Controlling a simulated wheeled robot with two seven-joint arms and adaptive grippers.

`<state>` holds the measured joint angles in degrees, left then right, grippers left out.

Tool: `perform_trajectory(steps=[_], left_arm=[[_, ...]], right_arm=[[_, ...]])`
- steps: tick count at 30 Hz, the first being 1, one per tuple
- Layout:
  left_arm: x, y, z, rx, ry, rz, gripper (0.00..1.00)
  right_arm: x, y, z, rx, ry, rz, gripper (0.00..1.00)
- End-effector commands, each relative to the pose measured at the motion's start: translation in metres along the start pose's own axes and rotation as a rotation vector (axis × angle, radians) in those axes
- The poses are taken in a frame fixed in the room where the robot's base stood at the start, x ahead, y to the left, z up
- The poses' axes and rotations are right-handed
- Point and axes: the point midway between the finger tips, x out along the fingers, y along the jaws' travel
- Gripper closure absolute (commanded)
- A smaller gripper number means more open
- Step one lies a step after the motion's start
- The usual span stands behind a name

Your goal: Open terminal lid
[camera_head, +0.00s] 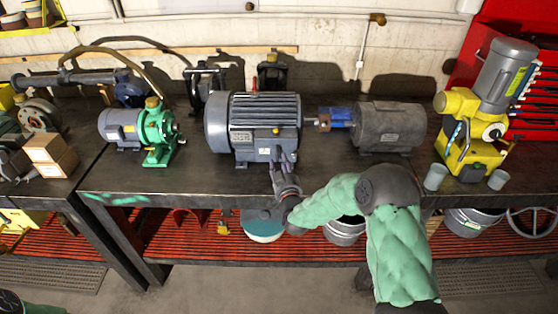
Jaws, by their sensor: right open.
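A large grey finned motor (231,118) stands on the dark workbench (220,178), with a box-like terminal housing on its front side. The terminal lid (264,148) is on that housing and looks closed, though it is small and partly covered by my gripper. My right gripper (283,158) reaches up from the front of the bench to the lower right of the housing. It is open, with its fingers close to the lid; I cannot tell whether they touch it. My left gripper is not in view.
A dark grey motor (392,128) with a blue coupling (337,117) stands to the right. A green pump (160,134) is at left. A yellow machine (462,128) and two grey cups (435,177) are at far right. The bench front edge lies under my right arm.

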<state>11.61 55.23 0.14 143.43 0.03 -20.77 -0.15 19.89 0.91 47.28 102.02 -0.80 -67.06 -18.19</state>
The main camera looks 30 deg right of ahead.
Motion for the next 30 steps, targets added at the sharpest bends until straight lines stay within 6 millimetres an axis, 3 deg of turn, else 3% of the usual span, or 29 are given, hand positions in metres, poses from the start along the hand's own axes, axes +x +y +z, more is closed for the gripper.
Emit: perform_trajectory(steps=[7,18,23,30], left_arm=[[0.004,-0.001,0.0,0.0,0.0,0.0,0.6],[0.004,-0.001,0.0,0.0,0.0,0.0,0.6],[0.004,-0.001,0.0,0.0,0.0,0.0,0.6],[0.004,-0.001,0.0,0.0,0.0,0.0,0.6]], right_arm=[[0.027,-0.001,0.001,0.0,0.0,-0.001,0.59],[0.032,0.0,0.0,0.0,0.0,-0.001,0.59],[0.032,0.0,0.0,0.0,0.0,-0.001,1.0],[0.032,-0.001,0.0,0.0,0.0,-0.001,1.0]])
